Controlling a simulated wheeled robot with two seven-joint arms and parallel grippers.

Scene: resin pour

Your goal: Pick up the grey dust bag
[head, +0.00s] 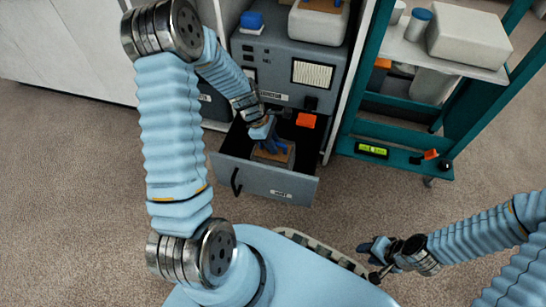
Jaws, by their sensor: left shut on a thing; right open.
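The grey dust bag (260,156) is low in the open drawer (265,184) of the grey cabinet, mostly hidden under my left gripper; a tan part shows around the fingers. My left gripper (272,148) reaches down into the drawer from above and is shut on the bag. Whether the bag is clear of the drawer floor cannot be told. My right gripper (372,262) is open and empty, at the lower right beside my base, well away from the drawer.
The grey cabinet (282,62) stands behind the drawer, with a small orange block (306,120) at the drawer's back right. Carpet is clear between cart and my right arm.

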